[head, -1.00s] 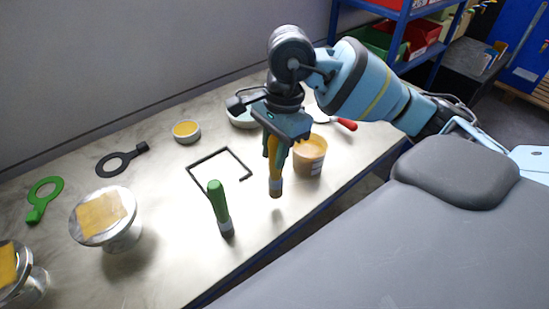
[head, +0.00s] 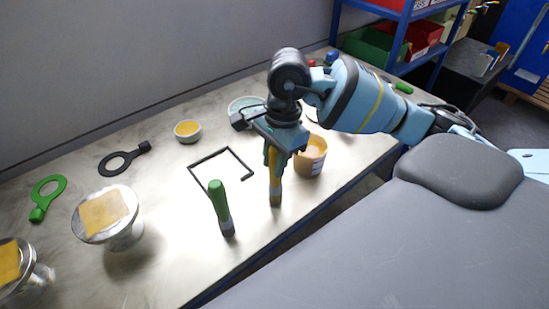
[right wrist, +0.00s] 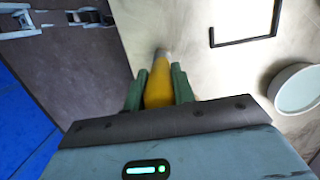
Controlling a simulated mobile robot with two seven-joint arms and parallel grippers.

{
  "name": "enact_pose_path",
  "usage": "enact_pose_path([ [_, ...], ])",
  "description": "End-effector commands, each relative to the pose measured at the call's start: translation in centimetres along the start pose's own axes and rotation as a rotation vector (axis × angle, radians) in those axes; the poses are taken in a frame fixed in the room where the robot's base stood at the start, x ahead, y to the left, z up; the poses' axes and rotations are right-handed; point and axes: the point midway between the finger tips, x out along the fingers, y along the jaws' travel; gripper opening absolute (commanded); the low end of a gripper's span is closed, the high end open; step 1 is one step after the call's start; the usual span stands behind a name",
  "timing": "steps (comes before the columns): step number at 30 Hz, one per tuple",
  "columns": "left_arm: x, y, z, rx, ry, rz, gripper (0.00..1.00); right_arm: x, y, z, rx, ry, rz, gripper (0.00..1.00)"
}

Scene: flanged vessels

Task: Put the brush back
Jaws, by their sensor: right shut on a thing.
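A yellow-handled brush (head: 275,188) with a grey lower end hangs upright in my right gripper (head: 274,160). In the right wrist view, the two green fingers of this gripper (right wrist: 158,88) are closed on the yellow handle (right wrist: 158,80). I cannot tell whether the brush's lower end touches the table. A similar green-handled tool (head: 219,205) stands upright on the table, left of the held brush. A tub of tan paste (head: 311,157) stands just right of and behind the gripper. My left gripper is out of view.
A black open frame (head: 203,158) lies on the table (head: 160,265) behind the green-handled tool. Flanged vessels with yellow tops (head: 104,214) stand at the left. A small yellow-filled bowl (head: 187,131) and a pale bowl (head: 243,106) are farther back.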

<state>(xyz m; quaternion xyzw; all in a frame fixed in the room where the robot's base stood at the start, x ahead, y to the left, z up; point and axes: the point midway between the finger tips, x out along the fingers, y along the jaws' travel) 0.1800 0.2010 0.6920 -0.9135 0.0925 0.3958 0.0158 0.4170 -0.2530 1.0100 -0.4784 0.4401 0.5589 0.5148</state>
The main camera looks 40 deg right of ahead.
Motion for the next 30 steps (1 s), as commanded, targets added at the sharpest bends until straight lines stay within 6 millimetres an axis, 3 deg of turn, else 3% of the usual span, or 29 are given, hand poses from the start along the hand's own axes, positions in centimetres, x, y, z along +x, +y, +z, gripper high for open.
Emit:
enact_pose_path([
  [1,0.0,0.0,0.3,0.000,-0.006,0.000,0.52,0.3,0.0,-0.1,0.001,0.000,0.002,0.00],
  [2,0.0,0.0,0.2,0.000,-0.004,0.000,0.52,0.2,0.0,-0.1,0.001,0.000,0.002,0.29],
  [6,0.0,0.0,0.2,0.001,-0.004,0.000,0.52,0.1,0.0,0.0,0.000,0.000,0.001,0.47],
  [14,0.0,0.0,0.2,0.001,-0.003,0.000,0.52,0.1,0.0,0.0,0.000,0.000,0.000,0.47],
  [19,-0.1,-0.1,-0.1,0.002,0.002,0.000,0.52,-1.0,-0.1,0.1,0.000,-0.001,-0.004,0.47],
  [30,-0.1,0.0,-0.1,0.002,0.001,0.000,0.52,-8.0,-0.1,0.1,0.000,0.000,-0.005,0.47],
])
